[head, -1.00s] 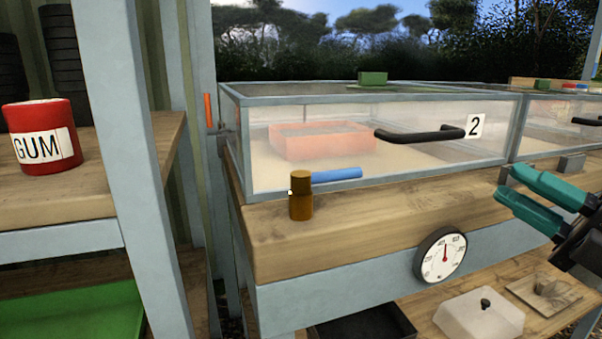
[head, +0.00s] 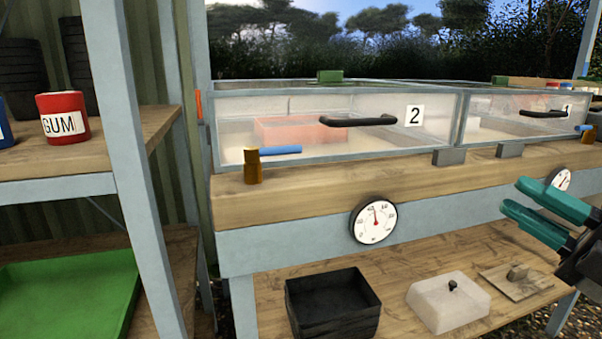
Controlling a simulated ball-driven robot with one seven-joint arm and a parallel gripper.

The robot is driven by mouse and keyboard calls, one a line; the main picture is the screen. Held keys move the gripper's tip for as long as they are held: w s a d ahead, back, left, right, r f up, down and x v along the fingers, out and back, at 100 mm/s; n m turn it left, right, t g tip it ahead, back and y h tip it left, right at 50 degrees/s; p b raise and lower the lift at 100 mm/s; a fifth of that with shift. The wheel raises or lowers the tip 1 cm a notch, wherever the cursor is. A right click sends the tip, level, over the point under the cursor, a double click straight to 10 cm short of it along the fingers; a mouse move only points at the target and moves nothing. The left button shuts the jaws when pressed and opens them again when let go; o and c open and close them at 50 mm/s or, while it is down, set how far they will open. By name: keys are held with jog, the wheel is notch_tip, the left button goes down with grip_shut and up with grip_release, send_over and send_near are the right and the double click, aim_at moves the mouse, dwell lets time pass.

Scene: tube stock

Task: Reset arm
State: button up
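My gripper (head: 522,198) is at the right edge of the head view. Its two teal fingers are spread apart, with nothing between them. It hangs in front of the wooden bench (head: 330,178), clear of the things there. The rest of my arm is cut off by the picture's right edge.
Clear-fronted box 2 (head: 240,115) has a black handle (head: 358,121); a brass valve with a blue lever (head: 253,168) stands before it. A dial (head: 374,220) is on the bench front. Below are a black bin (head: 330,318) and a white lid (head: 448,304). A red GUM tin (head: 63,105) sits left.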

jog(key=s+a+f+m+g+h, duration=0.1)
jog(key=a+f+m+g+h, duration=0.2)
jog(key=f+m, duration=0.9)
jog(key=s+a+f+m+g+h, duration=0.1)
jog(key=f+m+g+h, duration=0.25)
jog(key=f, duration=1.55)
jog(key=s+d+f+m+g+h+p, duration=0.1)
jog(key=s+d+f+m+g+h, duration=0.3)
jog(key=s+f, duration=0.65)
jog(key=s+f+m+g+h, duration=0.3)
jog(key=s+f+m+g, duration=0.35)
jog(key=s, duration=0.65)
notch_tip(320, 180, up, 36)
jog(key=t+p, duration=0.1)
jog(key=p, duration=3.7)
jog(key=shift+s+m, duration=0.3)
jog(key=shift+s, duration=0.1)
